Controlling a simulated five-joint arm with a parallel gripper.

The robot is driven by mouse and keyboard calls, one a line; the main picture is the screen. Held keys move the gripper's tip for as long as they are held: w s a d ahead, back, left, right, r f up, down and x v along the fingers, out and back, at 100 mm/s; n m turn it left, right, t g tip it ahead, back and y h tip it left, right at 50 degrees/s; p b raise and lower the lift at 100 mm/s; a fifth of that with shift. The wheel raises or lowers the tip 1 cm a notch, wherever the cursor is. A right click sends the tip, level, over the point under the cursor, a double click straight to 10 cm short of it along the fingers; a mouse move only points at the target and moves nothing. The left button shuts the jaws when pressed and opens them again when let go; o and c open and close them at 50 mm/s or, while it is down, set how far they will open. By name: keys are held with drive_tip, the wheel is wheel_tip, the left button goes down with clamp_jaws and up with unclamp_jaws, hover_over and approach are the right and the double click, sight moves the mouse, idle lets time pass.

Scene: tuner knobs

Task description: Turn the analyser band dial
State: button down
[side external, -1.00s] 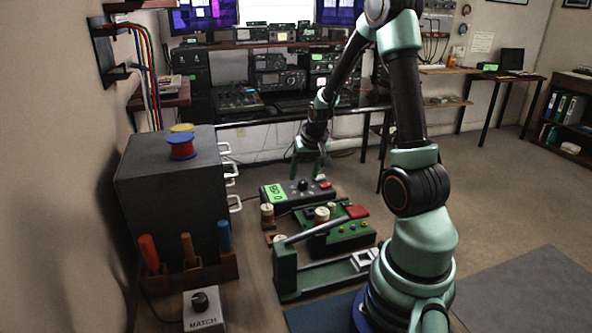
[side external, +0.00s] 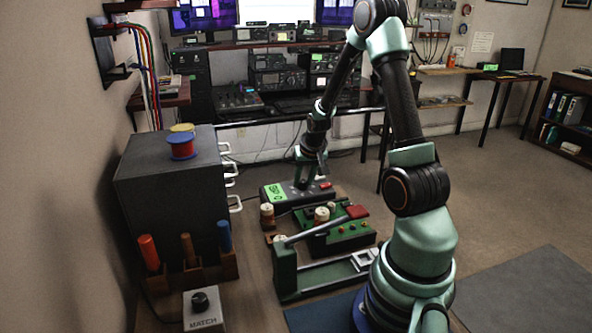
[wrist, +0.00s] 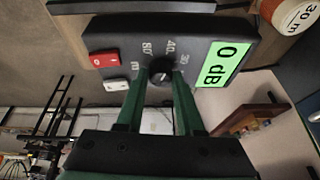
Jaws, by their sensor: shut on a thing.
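The analyser (side external: 285,193) is a dark box with a green screen at the far end of the bench. In the wrist view its screen (wrist: 222,64) reads "0 dB". The black band dial (wrist: 160,72) sits beside the screen, with labels such as "40" and "80" around it. My gripper (wrist: 160,84) has its two green fingers on either side of the dial and is shut on it. In the side view my gripper (side external: 302,184) points down onto the analyser, and its fingers hide the dial there.
A red button (wrist: 108,59) and a white button (wrist: 116,85) lie beside the dial. Nearer on the bench are a green board (side external: 340,235) with a red block, a green lever device (side external: 287,272) and a MATCH box (side external: 204,315). A grey cabinet (side external: 165,195) stands left.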

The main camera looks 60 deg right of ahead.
drive_tip(key=shift+d+n, duration=0.1)
drive_tip(key=shift+n, duration=1.9)
drive_tip(key=c, duration=0.5)
unclamp_jaws()
drive_tip(key=shift+c, duration=0.2)
drive_tip(key=shift+r, duration=0.15)
drive_tip(key=v, duration=1.2)
